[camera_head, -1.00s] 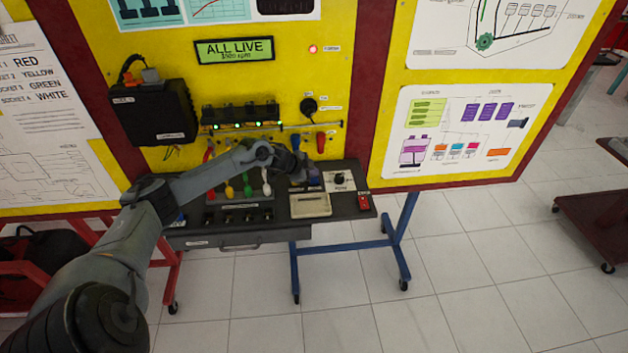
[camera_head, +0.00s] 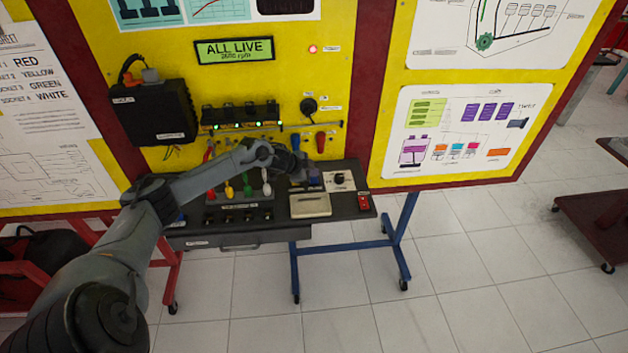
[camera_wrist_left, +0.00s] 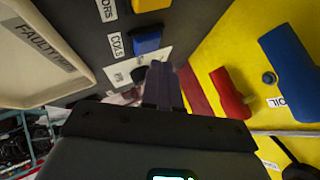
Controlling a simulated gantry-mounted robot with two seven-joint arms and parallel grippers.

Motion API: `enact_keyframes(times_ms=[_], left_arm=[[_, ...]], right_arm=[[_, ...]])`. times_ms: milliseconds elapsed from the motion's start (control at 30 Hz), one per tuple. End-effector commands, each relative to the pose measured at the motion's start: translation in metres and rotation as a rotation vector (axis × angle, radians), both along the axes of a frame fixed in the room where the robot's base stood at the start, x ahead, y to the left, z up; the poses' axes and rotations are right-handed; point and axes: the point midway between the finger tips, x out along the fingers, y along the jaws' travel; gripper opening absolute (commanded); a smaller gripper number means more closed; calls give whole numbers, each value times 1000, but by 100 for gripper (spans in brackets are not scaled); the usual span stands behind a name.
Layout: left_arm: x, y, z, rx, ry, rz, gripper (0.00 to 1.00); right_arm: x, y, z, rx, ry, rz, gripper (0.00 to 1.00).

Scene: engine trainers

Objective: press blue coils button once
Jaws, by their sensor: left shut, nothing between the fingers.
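The blue coils button (camera_wrist_left: 147,41) sits on the dark console, beside its COILS label (camera_wrist_left: 115,45), in the left wrist view. In the head view, a bit of blue (camera_head: 315,180) shows just right of my left gripper (camera_head: 303,178). My left gripper's fingers (camera_wrist_left: 161,68) are together and empty. Their tips appear just below the blue button in the wrist picture, with a gap between them. The button's full travel cannot be judged. My right gripper is not in view.
A yellow button (camera_wrist_left: 150,4) is beside the blue one. A cream tray (camera_head: 310,205) marked FAULTY lies on the console. A red handle (camera_wrist_left: 229,94) and blue handle (camera_wrist_left: 289,58) project from the yellow panel. The display (camera_head: 234,50) reads ALL LIVE.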

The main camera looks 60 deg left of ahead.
Motion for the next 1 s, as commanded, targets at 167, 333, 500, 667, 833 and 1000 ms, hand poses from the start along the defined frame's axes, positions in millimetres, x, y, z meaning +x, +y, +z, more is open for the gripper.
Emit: enact_keyframes(times_ms=[167,333,500,667,833,1000], left_arm=[[0,0,0,0,0,0,0],[0,0,-2,0,0,0,0],[0,0,-6,-1,0,1,0],[0,0,-9,0,-1,1,0],[0,0,-9,0,0,0,0],[0,0,-9,0,0,0,0]], right_arm=[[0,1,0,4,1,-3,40],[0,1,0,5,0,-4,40],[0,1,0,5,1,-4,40],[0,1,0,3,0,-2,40],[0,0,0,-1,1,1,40],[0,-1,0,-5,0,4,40]])
